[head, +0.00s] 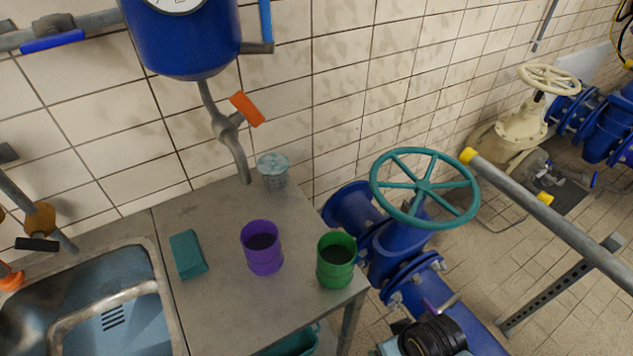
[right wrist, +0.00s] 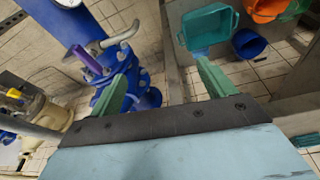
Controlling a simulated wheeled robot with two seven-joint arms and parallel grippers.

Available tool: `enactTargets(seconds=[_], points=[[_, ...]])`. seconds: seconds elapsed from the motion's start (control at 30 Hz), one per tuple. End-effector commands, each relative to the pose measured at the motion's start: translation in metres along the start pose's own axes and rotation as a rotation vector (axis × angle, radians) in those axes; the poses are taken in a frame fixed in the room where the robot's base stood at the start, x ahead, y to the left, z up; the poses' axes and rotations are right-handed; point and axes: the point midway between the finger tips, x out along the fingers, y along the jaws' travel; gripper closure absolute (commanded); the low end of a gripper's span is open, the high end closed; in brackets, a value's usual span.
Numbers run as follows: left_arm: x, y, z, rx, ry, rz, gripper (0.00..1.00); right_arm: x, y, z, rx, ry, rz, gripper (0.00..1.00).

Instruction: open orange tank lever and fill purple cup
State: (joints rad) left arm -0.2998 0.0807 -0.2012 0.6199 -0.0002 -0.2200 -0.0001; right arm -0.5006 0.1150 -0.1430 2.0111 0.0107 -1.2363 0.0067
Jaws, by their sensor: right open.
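In the head view, the blue tank (head: 185,40) hangs on the tiled wall. Its grey outlet pipe (head: 226,130) carries the orange lever (head: 247,108), which slants across the upper right of the valve. The purple cup (head: 262,258) stands upright on the grey table, nearer to me than the spout end. Its inside looks dark; I cannot tell its contents. My right gripper is open and empty in the right wrist view (right wrist: 165,88), low beside the table, away from cup and lever. My left gripper is not in view.
A green cup (head: 335,262) stands right of the purple one. A speckled jar (head: 273,170) stands near the wall, a teal block (head: 188,254) to the left, beside the sink (head: 85,300). A teal handwheel (head: 425,187) and blue pipes crowd the table's right side.

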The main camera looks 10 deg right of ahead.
Motion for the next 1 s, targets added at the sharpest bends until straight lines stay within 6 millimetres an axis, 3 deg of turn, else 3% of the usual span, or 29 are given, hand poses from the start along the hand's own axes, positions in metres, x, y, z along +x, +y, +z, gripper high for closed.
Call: enactTargets(seconds=[0.03, 0.13, 0.2, 0.57, 0.67, 0.8, 1.0], points=[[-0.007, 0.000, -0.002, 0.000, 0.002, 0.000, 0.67, -0.021, 0.000, -0.011, 0.003, 0.019, -0.005, 0.18], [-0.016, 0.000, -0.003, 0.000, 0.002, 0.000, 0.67, -0.058, -0.004, -0.038, 0.016, 0.067, -0.032, 0.18], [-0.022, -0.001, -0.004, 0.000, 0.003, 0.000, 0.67, -0.086, -0.011, -0.071, 0.034, 0.135, -0.085, 0.18], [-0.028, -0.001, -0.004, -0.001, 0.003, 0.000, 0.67, -0.145, -0.056, -0.201, 0.127, 0.354, -0.413, 0.18], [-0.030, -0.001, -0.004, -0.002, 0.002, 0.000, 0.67, -0.171, -0.067, -0.242, 0.162, 0.400, -0.529, 0.18], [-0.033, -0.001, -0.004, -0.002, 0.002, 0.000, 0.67, -0.222, -0.079, -0.305, 0.240, 0.430, -0.729, 0.18], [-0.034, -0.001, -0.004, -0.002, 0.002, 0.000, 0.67, -0.284, -0.078, -0.367, 0.372, 0.412, -0.940, 0.18]])
